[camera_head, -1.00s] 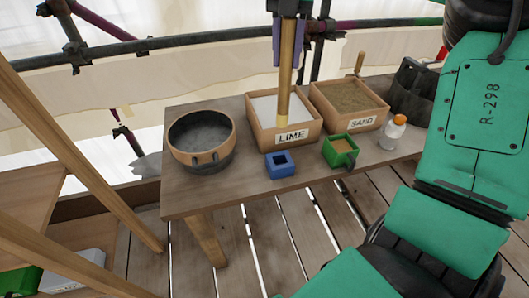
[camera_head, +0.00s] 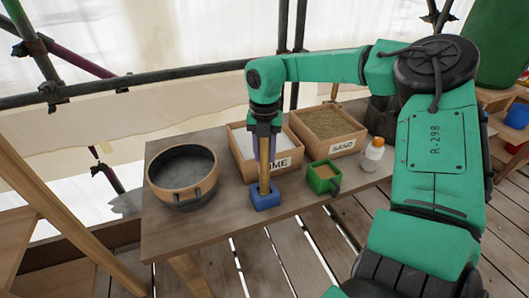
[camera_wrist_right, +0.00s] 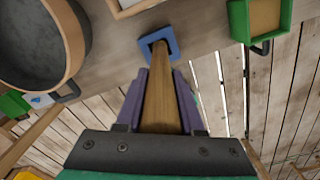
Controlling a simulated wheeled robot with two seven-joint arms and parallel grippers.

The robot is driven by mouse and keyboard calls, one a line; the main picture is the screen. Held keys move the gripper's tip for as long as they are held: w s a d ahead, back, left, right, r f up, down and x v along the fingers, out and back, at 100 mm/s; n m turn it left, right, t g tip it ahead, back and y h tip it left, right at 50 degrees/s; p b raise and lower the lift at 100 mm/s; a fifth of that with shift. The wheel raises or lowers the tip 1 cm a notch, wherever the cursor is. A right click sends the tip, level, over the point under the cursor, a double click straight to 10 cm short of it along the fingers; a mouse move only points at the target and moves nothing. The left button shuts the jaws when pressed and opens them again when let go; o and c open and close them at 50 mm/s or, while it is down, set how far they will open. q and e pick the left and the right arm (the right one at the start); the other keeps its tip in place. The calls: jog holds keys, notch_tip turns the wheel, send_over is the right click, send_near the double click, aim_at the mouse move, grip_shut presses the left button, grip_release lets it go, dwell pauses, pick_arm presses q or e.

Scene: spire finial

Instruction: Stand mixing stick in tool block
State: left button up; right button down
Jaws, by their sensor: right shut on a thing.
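The wooden mixing stick (camera_head: 264,170) is upright, its upper part between the purple fingers of my right gripper (camera_head: 264,140), which is shut on it. The blue tool block (camera_head: 266,202) sits on the table near the front edge. The stick's lower end meets the block's square opening; I cannot tell how deep it reaches. In the right wrist view, the stick (camera_wrist_right: 157,95) runs from between the fingers (camera_wrist_right: 158,100) to the opening of the block (camera_wrist_right: 172,42). My left gripper is not in view.
On the wooden table (camera_head: 225,215), a round dark basin (camera_head: 185,190) stands left of the block. The lime box (camera_head: 243,150) and sand box (camera_head: 345,140) stand behind. A green scoop (camera_head: 322,188) and a white bottle with an orange cap (camera_head: 372,160) are to the right.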

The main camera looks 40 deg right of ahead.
jog(key=shift+f, duration=0.15)
jog(key=c, duration=0.5)
grip_release()
jog(key=shift+r, duration=0.35)
notch_tip(320, 180, up, 12)
jog(key=shift+f, duration=0.15)
